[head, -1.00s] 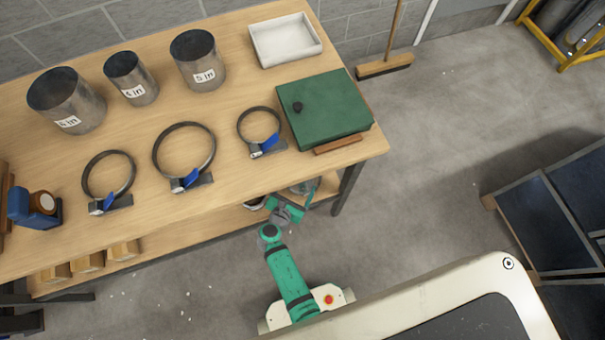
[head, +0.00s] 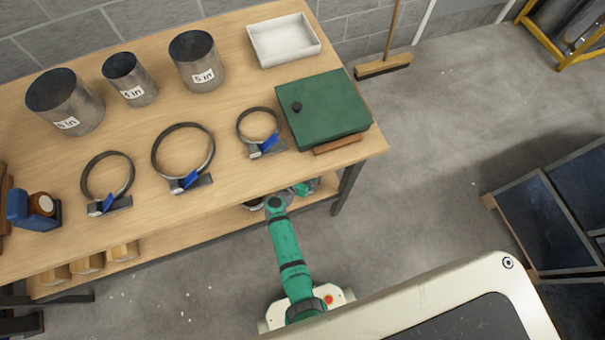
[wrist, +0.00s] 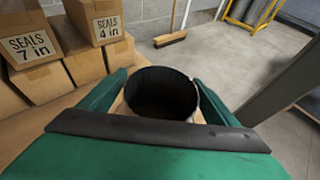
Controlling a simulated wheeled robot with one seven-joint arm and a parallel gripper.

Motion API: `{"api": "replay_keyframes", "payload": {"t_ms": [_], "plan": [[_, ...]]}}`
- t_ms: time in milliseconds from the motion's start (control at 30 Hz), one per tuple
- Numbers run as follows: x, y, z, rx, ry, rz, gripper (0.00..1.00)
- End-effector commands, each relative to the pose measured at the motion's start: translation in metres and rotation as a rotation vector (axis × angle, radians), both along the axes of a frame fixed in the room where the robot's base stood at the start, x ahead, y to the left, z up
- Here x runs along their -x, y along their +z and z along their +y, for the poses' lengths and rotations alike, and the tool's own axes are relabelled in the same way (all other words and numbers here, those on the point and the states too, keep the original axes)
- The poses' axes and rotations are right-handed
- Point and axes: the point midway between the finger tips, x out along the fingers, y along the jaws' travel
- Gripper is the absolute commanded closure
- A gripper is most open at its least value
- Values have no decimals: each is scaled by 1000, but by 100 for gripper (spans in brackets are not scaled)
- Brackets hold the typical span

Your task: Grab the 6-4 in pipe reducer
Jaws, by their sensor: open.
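My gripper (wrist: 161,80) is open in the wrist view, one green finger on each side of a round, dark, open-topped metal piece (wrist: 162,88). The piece stands on the lower shelf, and the palm edge hides its near lower part. It may be the pipe reducer, but no size label shows on it. I cannot tell whether the fingers touch it. In the head view my gripper (head: 306,187) reaches under the front edge of the tabletop, which mostly hides it.
Boxes marked "SEALS 7 in" (wrist: 32,45) and "SEALS 4 in" (wrist: 100,30) sit left of my gripper. A table leg (wrist: 280,70) stands to the right. On the tabletop (head: 235,95) are labelled pipes, ring clamps, a white tray (head: 284,40) and a green case (head: 325,108).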

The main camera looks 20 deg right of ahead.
Motion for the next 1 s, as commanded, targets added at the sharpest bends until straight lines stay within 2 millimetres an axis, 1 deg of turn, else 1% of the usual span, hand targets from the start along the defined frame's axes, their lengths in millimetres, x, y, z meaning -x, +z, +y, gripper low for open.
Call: {"api": "replay_keyframes", "payload": {"t_ms": [33, 133, 400, 433, 467, 500, 567, 600, 667, 700, 1000], "plan": [[-4, -3, -5, -1, -3, 0, 17], [-9, -6, -12, -1, -5, 1, 17], [-10, -7, -15, -2, -7, 0, 17], [-10, -7, -15, -2, -7, 0, 21], [-10, -7, -15, -2, -7, 0, 29], [-10, -7, -15, -2, -7, 0, 38], [-10, -7, -15, -2, -7, 0, 52], [-10, -7, -15, -2, -7, 0, 62], [-10, -7, -15, -2, -7, 0, 76], [-10, -7, -15, -1, -7, -1, 82], [-10, -5, -15, -1, -6, -1, 82]]}}
